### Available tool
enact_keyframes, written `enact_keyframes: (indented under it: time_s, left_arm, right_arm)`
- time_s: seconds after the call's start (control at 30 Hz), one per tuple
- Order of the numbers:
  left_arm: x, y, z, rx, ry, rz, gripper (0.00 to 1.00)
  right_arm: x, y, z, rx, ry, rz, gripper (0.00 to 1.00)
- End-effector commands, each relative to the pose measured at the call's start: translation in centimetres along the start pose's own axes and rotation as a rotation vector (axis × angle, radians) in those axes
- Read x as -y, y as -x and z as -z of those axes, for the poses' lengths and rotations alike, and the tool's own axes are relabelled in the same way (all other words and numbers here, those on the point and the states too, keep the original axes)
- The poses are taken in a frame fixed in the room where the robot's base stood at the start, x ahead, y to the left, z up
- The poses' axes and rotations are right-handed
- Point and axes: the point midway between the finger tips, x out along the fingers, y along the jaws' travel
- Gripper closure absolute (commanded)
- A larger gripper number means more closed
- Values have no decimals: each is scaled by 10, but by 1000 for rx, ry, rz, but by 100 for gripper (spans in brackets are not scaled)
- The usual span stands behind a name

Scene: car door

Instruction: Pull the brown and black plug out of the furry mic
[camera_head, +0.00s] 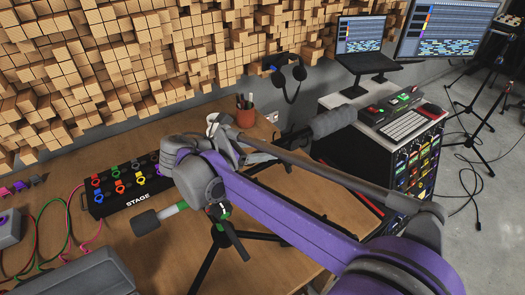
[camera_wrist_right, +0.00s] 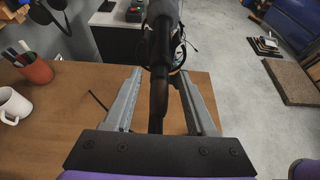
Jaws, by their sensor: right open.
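The furry mic (camera_head: 333,121) is a fuzzy grey cylinder at the right of the desk in the head view, with a dark shaft running down-left from it. In the right wrist view a dark rod (camera_wrist_right: 161,40) runs down the middle. Its lower, brownish-black part (camera_wrist_right: 159,98) looks like the plug; the joint between them is not clear. My right gripper (camera_wrist_right: 159,72) is open, with one grey finger on each side of this part. I cannot tell whether either finger touches it. In the head view my purple arm hides most of the gripper. My left gripper is not in view.
A pen cup (camera_head: 245,116) and a white mug (camera_head: 213,121) stand at the back of the desk. A black stage box (camera_head: 125,185) lies left. A green-banded microphone (camera_head: 160,216) is in front. A rack cabinet (camera_head: 415,160) stands right.

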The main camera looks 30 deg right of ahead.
Motion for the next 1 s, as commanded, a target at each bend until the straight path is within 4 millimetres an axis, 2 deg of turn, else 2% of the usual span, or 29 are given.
enact_keyframes:
  time_s: [0.47,0.8,1.0]
  left_arm:
    - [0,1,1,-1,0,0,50]
    - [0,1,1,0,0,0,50]
    - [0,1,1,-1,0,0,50]
  right_arm:
    - [0,0,0,0,0,0,43]
    - [0,0,0,0,0,0,100]
    - [0,0,0,0,0,0,100]
